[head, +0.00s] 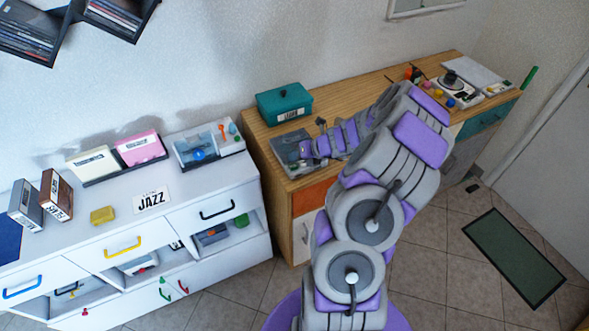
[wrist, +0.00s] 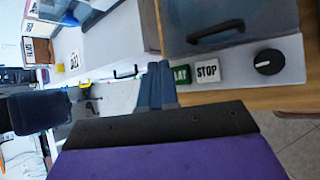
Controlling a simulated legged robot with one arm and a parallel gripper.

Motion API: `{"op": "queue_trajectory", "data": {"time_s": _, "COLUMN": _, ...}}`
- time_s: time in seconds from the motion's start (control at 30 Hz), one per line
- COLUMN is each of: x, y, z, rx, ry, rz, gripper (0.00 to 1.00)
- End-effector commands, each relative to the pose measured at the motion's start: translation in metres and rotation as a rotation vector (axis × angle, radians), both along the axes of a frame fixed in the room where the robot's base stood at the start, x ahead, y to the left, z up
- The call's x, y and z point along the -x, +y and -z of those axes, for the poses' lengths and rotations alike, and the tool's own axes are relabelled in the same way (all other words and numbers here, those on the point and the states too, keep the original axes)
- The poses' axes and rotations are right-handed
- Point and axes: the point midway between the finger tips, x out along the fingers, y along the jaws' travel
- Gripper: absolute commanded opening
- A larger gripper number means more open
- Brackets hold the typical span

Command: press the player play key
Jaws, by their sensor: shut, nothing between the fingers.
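The player (head: 290,143) is a grey box on the wooden desk, partly hidden by my arm in the head view. In the wrist view its front (wrist: 240,75) fills the upper right. The green play key (wrist: 181,74) is partly covered by my fingers; a white STOP key (wrist: 207,70) and a black knob (wrist: 268,62) sit to its right. My gripper (wrist: 160,68) is shut and empty, its fingertips right beside the play key's left edge in the picture. I cannot tell whether they touch it. In the head view my gripper (head: 306,149) is at the player.
A teal box (head: 284,104) stands behind the player on the wooden desk (head: 340,92). A white cabinet (head: 215,185) with a JAZZ card (head: 151,200) and a second device (head: 208,145) stands to the left. Small coloured items lie farther right on the desk.

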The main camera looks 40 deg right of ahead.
Motion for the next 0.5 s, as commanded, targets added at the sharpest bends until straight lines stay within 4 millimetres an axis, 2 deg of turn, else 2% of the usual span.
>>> {"op": "queue_trajectory", "data": {"time_s": 0.2, "x": 0.0000, "y": -0.0066, "z": 0.0096, "rx": -0.004, "ry": -0.001, "rz": 0.001, "gripper": 0.00}}
{"op": "queue_trajectory", "data": {"time_s": 0.5, "x": 0.0001, "y": -0.0078, "z": 0.0102, "rx": -0.006, "ry": -0.001, "rz": 0.000, "gripper": 0.00}}
